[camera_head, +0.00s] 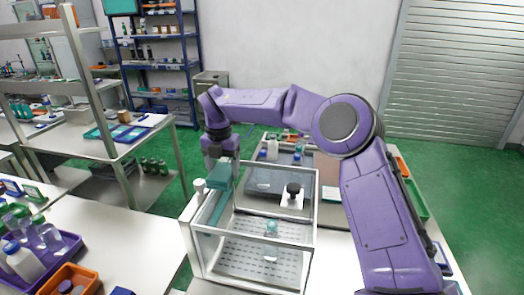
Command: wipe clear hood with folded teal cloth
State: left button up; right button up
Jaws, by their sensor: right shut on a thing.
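The clear hood (255,258) is a see-through box with a pale frame, standing on the white bench in the middle of the view. My right arm reaches over from the right, and my right gripper (222,163) points down at the hood's back left top edge. It is shut on the folded teal cloth (221,178). The cloth is at the hood's upper left side; I cannot tell whether it touches the panel. A teal strip shows below it along the hood's left side. My left gripper is not in view.
A black-knobbed white part (292,195) is at the hood's top right. Bottles (272,150) stand behind the hood. A purple tray of bottles (35,258) and an orange bin (70,280) are at lower left. Metal shelving stands at left.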

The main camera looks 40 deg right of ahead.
notch_tip(320, 180, up, 2)
jog(key=shift+w+r+p, duration=0.15)
jog(key=shift+p, duration=0.55)
jog(key=shift+d+r, duration=0.1)
jog(key=shift+r, duration=0.3)
jog(key=shift+f, duration=0.1)
